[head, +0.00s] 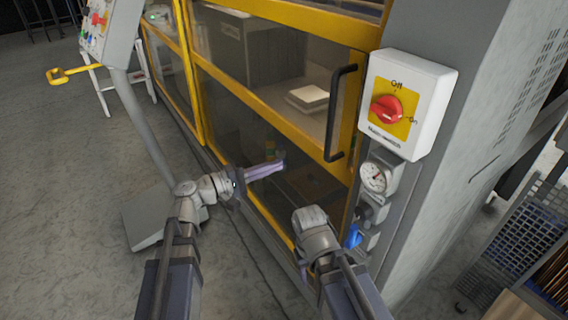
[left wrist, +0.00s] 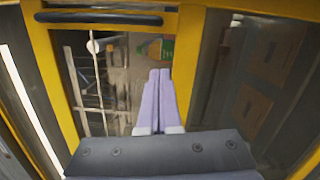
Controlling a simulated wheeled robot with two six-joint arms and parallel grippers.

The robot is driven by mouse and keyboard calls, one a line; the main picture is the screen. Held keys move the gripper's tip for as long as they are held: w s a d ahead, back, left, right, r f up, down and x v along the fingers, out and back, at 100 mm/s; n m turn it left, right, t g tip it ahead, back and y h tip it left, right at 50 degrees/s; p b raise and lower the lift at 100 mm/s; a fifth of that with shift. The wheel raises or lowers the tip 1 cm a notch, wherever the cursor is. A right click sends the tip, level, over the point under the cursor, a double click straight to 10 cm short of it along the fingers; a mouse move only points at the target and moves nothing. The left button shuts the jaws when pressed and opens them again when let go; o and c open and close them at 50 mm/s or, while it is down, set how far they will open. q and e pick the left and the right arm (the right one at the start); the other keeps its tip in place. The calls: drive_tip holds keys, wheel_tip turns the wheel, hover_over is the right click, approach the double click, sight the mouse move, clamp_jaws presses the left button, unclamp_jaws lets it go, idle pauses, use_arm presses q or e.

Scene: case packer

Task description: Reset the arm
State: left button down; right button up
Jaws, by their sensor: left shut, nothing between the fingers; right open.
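My left gripper (head: 280,162) is in front of the yellow-framed machine door, with its pale purple fingers pressed together and nothing between them. In the left wrist view the shut fingers (left wrist: 160,74) point at the dark door window, and I cannot tell if they touch it. My right gripper (head: 312,228) is lower, near the door's bottom corner. It is open, but its fingers are mostly hidden behind its wrist.
The machine door (head: 285,95) has a black handle (head: 338,112). On the grey post are a main switch box (head: 409,104) with a red knob, a gauge (head: 375,177) and a blue part (head: 354,236). A control panel (head: 104,28) stands left. The left floor is mostly clear.

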use_arm(q)
drive_tip(key=shift+s+a, duration=0.1)
drive_tip(key=shift+a, duration=0.15)
drive_tip(key=shift+d, duration=0.1)
drive_tip(key=s+d+f+m+g+y+p, duration=0.7)
drive_tip(key=s+d+f+g+y, duration=0.1)
drive_tip(key=s+f, duration=0.25)
drive_tip(key=s+a+m+g+y+p, duration=0.1)
drive_tip(key=s+a+m+y+p, duration=0.3)
drive_tip(key=a+y, duration=0.4)
drive_tip(key=s+y+p, duration=0.1)
drive_tip(key=s, duration=0.1)
drive_tip(key=shift+s+a, duration=0.15)
drive_tip(key=shift+s, duration=0.2)
